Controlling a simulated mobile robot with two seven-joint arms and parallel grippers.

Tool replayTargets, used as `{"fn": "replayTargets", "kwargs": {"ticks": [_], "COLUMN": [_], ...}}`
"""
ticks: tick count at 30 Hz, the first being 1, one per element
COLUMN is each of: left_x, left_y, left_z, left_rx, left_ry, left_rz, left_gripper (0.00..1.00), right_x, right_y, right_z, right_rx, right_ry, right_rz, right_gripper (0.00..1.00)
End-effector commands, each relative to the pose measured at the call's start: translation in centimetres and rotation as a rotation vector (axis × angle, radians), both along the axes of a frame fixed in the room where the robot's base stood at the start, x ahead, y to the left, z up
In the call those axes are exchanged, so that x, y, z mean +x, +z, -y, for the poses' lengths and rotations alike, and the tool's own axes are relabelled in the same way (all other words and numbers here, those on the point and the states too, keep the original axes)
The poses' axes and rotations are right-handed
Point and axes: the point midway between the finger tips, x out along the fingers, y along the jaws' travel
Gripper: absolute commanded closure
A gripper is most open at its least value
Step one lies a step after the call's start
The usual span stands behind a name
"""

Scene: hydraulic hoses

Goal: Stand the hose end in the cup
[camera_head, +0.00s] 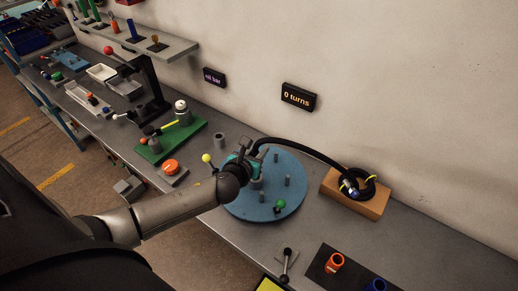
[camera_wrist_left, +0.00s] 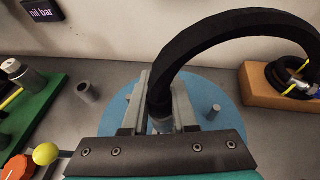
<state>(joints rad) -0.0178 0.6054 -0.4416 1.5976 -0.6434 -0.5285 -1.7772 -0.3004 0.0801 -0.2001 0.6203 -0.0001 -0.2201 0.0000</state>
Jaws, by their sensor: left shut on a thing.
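My left gripper (camera_head: 246,153) is over the left part of the blue round plate (camera_head: 288,206). It is shut on the end of the black hose (camera_head: 300,146). In the left wrist view the hose end (camera_wrist_left: 160,108) sits between the two grey fingers (camera_wrist_left: 160,122), and the hose arcs up and to the right. A small grey cup (camera_head: 219,140) stands on the bench behind and left of the plate, apart from the gripper; it also shows in the left wrist view (camera_wrist_left: 87,91). The hose tip is hidden by the gripper. My right gripper is out of view.
The hose runs to a coil on a wooden block (camera_head: 350,200) at right. Grey pegs and a green-knobbed part stand on the plate. An orange cup (camera_head: 334,262) and a blue cup (camera_head: 377,285) are at front right. A green board (camera_head: 172,141) lies left.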

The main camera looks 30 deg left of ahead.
Motion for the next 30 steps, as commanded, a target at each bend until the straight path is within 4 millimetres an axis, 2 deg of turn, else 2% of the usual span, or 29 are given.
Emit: {"fn": "replayTargets", "kwargs": {"ticks": [30], "left_x": [0.0], "left_y": [-2.6], "left_z": [0.0], "left_rx": [-0.001], "left_ry": [0.0], "left_rz": [0.0], "left_gripper": [1.0], "right_x": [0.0], "right_y": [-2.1], "right_z": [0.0], "right_rx": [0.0], "right_ry": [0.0], "right_rz": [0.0], "right_gripper": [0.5]}}
